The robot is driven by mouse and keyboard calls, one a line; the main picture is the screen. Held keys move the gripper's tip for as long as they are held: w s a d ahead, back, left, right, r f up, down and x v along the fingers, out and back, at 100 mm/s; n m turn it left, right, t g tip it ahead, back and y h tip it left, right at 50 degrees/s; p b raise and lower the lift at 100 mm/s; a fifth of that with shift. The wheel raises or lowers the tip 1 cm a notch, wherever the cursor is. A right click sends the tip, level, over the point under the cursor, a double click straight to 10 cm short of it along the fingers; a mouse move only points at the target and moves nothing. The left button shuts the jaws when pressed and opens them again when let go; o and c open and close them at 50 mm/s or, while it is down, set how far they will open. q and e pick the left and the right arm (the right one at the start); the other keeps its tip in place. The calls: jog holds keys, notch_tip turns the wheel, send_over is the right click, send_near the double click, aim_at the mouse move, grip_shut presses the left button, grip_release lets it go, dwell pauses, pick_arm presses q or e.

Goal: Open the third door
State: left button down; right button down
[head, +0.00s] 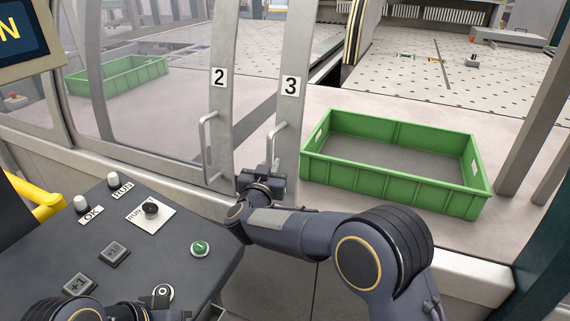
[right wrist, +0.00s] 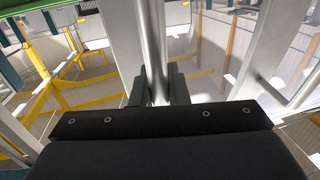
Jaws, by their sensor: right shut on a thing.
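The third door (head: 295,66) is a grey frame marked 3, with a vertical bar handle (head: 272,145) low on it. It stands just right of the second door (head: 219,97), marked 2, which has its own handle (head: 205,146). To the right of door 3 the opening is clear of glass. My right gripper (head: 273,172) is at the lower part of door 3's handle. In the right wrist view its fingers (right wrist: 160,93) are closed on the upright bar. My left arm shows only in part at the bottom left, and its fingers cannot be made out.
A green crate (head: 392,187) stands on the ledge right of door 3. Another green crate (head: 117,75) is behind the glass at left. A control panel (head: 131,246) with buttons lies at lower left, beside a yellow rail (head: 38,198). A grey post (head: 537,110) stands at right.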

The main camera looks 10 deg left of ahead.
jog(key=shift+a, duration=0.15)
jog(key=c, duration=1.4)
grip_release()
jog(key=shift+w, duration=0.1)
jog(key=s+b, duration=0.2)
jog(key=s, duration=0.6)
jog(key=shift+w, duration=0.1)
